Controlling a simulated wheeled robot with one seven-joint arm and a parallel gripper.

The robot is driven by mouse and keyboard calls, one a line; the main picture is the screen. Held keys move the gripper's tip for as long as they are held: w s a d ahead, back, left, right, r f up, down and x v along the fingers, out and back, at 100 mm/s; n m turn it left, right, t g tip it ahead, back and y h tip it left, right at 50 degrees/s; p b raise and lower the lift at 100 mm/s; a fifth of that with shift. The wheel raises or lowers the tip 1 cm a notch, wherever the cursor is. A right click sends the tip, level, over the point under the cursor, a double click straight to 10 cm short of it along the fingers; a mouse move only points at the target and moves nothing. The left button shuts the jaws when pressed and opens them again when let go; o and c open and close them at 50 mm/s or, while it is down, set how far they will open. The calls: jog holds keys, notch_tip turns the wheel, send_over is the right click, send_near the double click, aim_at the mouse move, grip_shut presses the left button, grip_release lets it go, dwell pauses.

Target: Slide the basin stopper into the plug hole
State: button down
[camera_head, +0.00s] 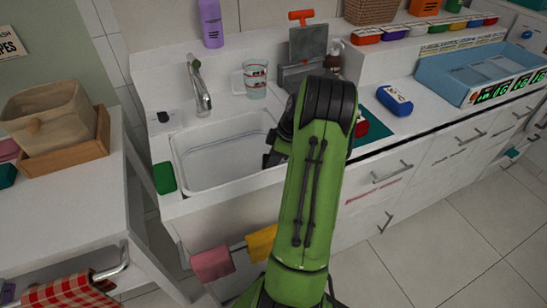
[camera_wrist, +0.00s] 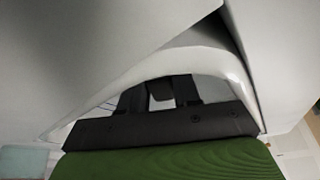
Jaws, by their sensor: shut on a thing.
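The white basin (camera_head: 215,168) is set in the counter at the middle left of the head view. No plug hole can be made out in it. My gripper (camera_head: 268,158) is low at the basin's right side, partly hidden by my green arm. In the wrist view my gripper (camera_wrist: 160,98) has its two dark fingers on either side of a small dark piece (camera_wrist: 160,88), which seems to be the stopper. It is shut on this piece. A pale curved rim runs around the fingers there. Whether the piece touches the basin cannot be told.
A tap (camera_head: 199,85) stands behind the basin, with a glass mug (camera_head: 255,79) to its right. A green sponge (camera_head: 164,178) lies on the left rim. A blue case (camera_head: 394,100) and a blue tray (camera_head: 480,72) are farther right.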

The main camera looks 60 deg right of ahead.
jog(key=shift+f, duration=0.4)
jog(key=c, duration=0.7)
grip_release()
jog(key=shift+c, duration=0.2)
jog(key=p+v, duration=0.5)
jog(key=v, duration=1.1)
